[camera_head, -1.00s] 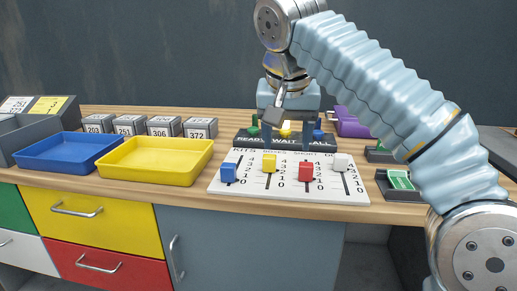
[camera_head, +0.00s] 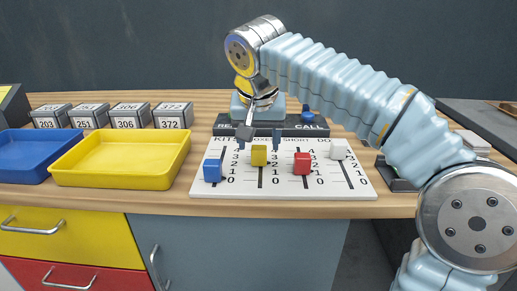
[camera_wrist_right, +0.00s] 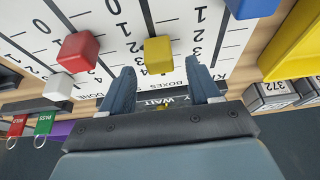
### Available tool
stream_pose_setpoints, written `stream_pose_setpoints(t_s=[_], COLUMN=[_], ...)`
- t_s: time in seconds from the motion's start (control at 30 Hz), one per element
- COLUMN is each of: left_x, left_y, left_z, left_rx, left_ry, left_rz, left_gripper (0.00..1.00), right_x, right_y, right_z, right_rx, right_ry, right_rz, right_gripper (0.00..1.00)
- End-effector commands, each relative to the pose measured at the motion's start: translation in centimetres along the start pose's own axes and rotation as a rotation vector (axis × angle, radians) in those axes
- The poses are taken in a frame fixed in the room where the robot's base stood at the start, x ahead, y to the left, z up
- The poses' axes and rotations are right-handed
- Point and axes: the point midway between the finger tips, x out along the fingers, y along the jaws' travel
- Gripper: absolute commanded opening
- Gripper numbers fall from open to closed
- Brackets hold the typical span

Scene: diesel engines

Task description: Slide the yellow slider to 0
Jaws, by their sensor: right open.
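The yellow slider (camera_head: 259,155) is a small block on the second track from the left of a white slider board (camera_head: 215,190). It stands near the upper, high-number end of its track, and the 0 end is nearest the table's front edge. My right gripper (camera_head: 259,138) is open and empty, pointing down just behind the yellow slider. In the right wrist view, the yellow slider (camera_wrist_right: 158,55) lies in line with the gap between the two open fingertips (camera_wrist_right: 160,68). I cannot tell whether they touch it. My left gripper is out of view.
A blue slider (camera_head: 212,170), a red slider (camera_head: 302,162) and a white slider (camera_head: 338,149) share the board. A dark button panel (camera_head: 305,128) stands behind it, partly hidden by my gripper. A yellow tray (camera_head: 122,160) and a blue tray (camera_head: 22,155) lie left.

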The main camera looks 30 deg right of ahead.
Motion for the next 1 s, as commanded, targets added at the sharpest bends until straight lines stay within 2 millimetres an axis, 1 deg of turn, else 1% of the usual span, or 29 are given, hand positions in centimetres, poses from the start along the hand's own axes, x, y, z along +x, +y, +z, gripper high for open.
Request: stream_pose_setpoints(t_s=[0.03, 0.1, 0.2, 0.33, 0.57, 0.6, 0.67, 0.9, 1.0], left_x=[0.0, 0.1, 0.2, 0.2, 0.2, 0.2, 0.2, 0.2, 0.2], left_y=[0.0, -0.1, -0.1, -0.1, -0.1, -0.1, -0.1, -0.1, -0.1], left_z=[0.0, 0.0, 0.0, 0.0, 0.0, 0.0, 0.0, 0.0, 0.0], left_rx=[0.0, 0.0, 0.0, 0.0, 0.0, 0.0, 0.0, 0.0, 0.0], left_ry=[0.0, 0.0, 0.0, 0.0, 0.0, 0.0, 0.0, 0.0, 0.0], left_rz=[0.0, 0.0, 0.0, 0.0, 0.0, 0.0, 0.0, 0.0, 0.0], left_gripper=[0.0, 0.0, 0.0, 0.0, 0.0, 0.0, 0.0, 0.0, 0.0], right_x=[0.9, 2.0, 3.0, 3.7, 3.7, 3.7, 3.7, 3.7, 3.7], right_y=[0.1, 0.1, 0.0, 0.0, 0.0, 0.0, 0.0, 0.0, 0.0], right_z=[0.1, 0.1, 0.0, 0.0, 0.0, 0.0, 0.0, 0.0, 0.0], right_rx=[0.001, 0.001, 0.001, 0.001, 0.001, 0.001, 0.0, 0.0, 0.0], right_ry=[-0.002, -0.002, -0.001, -0.001, -0.001, -0.001, -0.001, -0.001, 0.0], right_rz=[0.002, 0.001, 0.0, 0.0, -0.001, -0.001, -0.001, -0.001, -0.001], right_gripper=[0.62, 0.62, 0.62, 0.62, 0.62, 0.59, 0.49, 0.13, 0.0])
